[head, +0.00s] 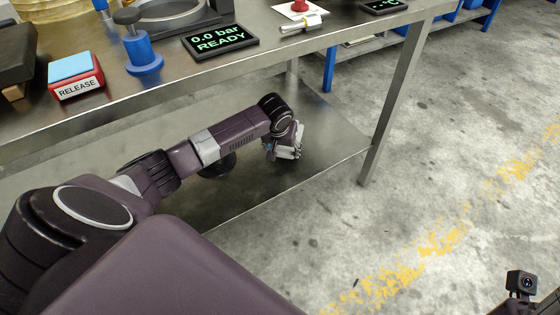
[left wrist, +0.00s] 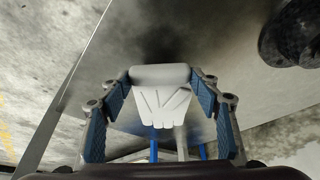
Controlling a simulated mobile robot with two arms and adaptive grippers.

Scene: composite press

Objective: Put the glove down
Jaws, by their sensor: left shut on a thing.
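The glove (left wrist: 162,96) is pale white with dark lines between its fingers. In the left wrist view it sits between the two blue-padded fingers of my left gripper (left wrist: 161,104), which is shut on it. In the head view my left arm reaches under the table top, and my left gripper (head: 285,151) is low over the lower metal shelf (head: 335,135), near its right end. Only a small pale part shows there, and I cannot tell whether the glove touches the shelf.
The metal table top (head: 210,75) overhangs the shelf, with a table leg (head: 395,105) at right. On top are a red release block (head: 77,78), a blue-based knob (head: 143,55) and a display (head: 220,41) reading "0.0 bar READY". Open concrete floor lies right.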

